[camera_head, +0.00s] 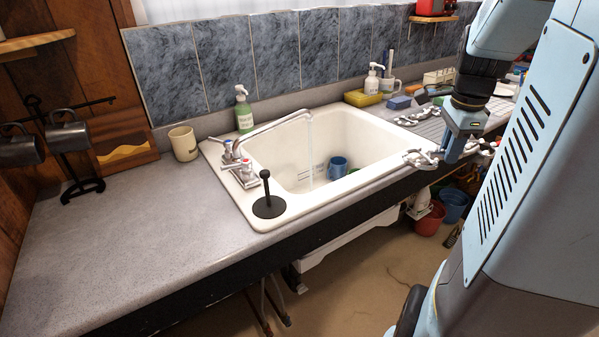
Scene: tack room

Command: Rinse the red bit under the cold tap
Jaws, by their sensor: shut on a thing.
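My gripper (452,156) is at the right of the sink, over the front edge of the counter, shut on a bit. The bit's pale metal end (420,158) sticks out left of the fingers, and some red shows to their right. The fingers hide its middle. The mixer tap (237,160) stands at the sink's left rim, with red and blue marks on its handles. A thin water stream (311,150) falls from its spout (285,119) into the white sink (280,187). My gripper is well to the right of the stream.
A blue mug (338,166) lies in the sink. A black plunger-like tool (268,200) stands on the front left rim. Soap bottles (243,110), a yellow sponge (363,97) and more metal bits (410,118) line the back and right. The left counter (140,225) is mostly clear.

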